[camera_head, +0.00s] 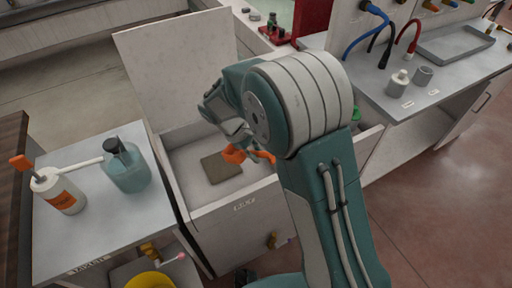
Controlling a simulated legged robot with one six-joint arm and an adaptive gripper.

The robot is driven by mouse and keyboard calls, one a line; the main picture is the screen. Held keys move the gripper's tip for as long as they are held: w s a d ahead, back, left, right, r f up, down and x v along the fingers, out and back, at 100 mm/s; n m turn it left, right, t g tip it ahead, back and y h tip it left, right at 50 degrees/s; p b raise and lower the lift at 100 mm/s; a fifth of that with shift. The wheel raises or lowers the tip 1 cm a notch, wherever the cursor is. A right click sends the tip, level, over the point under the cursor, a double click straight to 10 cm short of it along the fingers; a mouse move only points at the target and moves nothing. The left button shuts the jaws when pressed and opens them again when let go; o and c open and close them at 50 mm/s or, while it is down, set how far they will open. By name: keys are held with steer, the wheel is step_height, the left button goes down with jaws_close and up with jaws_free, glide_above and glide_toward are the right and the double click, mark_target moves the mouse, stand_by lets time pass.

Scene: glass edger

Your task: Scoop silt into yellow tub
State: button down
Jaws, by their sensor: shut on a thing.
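An open pale bin (207,215) stands in the middle with its lid raised. A flat brown-grey patch (222,166), which looks like the silt, lies on its floor. My gripper (236,140) is over the bin, pointing down, partly hidden by my own arm. It is shut on an orange tool (234,154), likely a scoop handle, just right of the patch. The tool's working end is hidden, so I cannot tell whether it touches or holds silt. The yellow tub (150,281) shows only in part at the bottom edge, left of the bin and lower.
A grey side table (95,225) at left carries a blue-green jug (126,168) and a white bottle (59,190) with an orange label. A counter (440,85) with hoses, small containers and a tray stands at right. Open floor (445,200) lies at lower right.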

steer(key=shift+f, duration=4.5)
steer(key=shift+w+a+r, duration=0.25)
steer(key=shift+a, duration=0.1)
steer(key=shift+w+a+r, duration=0.1)
steer(key=shift+w+a, duration=0.55)
steer(key=shift+a, duration=0.35)
steer(key=shift+w+a, duration=0.65)
steer(key=shift+a, duration=0.3)
steer(key=shift+w+a, duration=0.6)
steer(key=shift+a, duration=0.35)
steer(key=shift+w+a, duration=0.55)
steer(key=shift+a, duration=0.35)
